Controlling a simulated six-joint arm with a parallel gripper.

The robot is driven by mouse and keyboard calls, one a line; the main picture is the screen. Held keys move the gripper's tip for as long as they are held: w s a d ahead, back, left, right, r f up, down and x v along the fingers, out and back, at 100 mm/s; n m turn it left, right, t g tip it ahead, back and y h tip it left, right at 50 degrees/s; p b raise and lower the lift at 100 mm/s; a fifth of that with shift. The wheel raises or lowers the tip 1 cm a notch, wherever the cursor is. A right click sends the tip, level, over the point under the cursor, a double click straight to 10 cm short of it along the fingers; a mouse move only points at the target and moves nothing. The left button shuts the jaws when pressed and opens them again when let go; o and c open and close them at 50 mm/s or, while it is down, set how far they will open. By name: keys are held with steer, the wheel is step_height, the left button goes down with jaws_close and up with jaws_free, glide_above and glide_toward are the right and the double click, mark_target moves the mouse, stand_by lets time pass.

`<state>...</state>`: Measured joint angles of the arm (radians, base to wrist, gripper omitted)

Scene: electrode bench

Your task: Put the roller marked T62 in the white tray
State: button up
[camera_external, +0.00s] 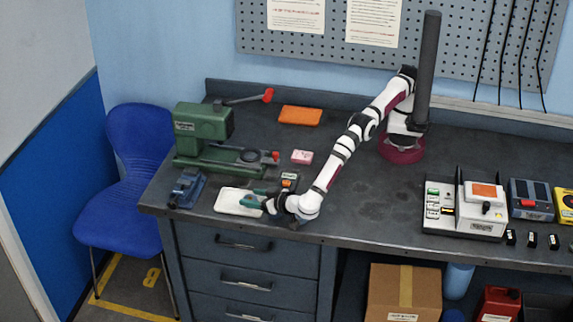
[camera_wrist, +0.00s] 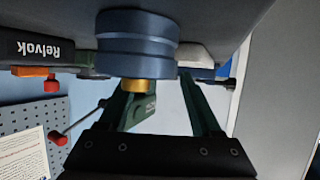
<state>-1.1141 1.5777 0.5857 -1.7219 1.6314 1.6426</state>
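The white tray (camera_external: 228,203) lies at the bench's front left in the external view. My gripper (camera_external: 256,201) is low beside and over its right end, with dark green fingers. In the wrist view my gripper (camera_wrist: 158,82) has its fingers apart, with a clear gap between them. A blue-grey grooved cylinder with a gold end (camera_wrist: 137,45) shows there, overlapping the left fingertip and not centred between the fingers. It looks like a roller. No T62 mark is readable on it, and I cannot pick it out in the external view.
A green press (camera_external: 203,122) with a red-knobbed lever stands behind the tray, and a blue vise (camera_external: 185,189) left of it. A small labelled box (camera_external: 289,180), a pink box (camera_external: 302,157) and an orange box (camera_external: 300,116) lie nearby. The bench middle is mostly clear.

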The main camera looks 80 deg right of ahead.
steer(key=shift+o, duration=0.8)
